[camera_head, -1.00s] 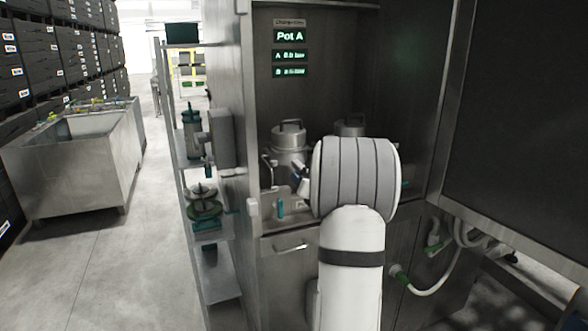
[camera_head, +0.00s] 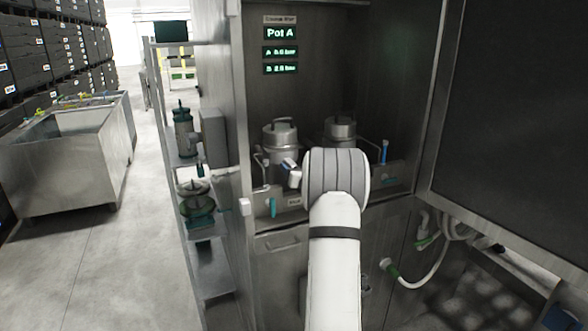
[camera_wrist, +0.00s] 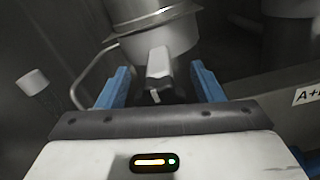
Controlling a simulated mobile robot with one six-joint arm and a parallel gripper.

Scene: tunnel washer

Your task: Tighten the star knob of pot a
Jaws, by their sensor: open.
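Two steel lidded pots stand in the open cabinet in the head view: a left pot (camera_head: 281,143) and a right pot (camera_head: 340,131). A lit "Pot A" sign (camera_head: 280,33) is on the back wall above. My gripper (camera_wrist: 159,68) is open in the wrist view, its two blue fingers apart. A grey block-like part (camera_wrist: 159,65) shows between the fingers, in front of a steel pot body (camera_wrist: 165,38); I cannot tell contact. I cannot make out a star shape on it. In the head view my arm hides most of my gripper and the area below the pots.
A teal handle (camera_head: 272,207) is at the cabinet's left front, and a blue-topped fitting (camera_head: 384,152) is at the right. A large dark panel (camera_head: 525,115) stands to the right. A shelf rack (camera_head: 207,262) is at the left, with open floor (camera_head: 110,265) beyond it.

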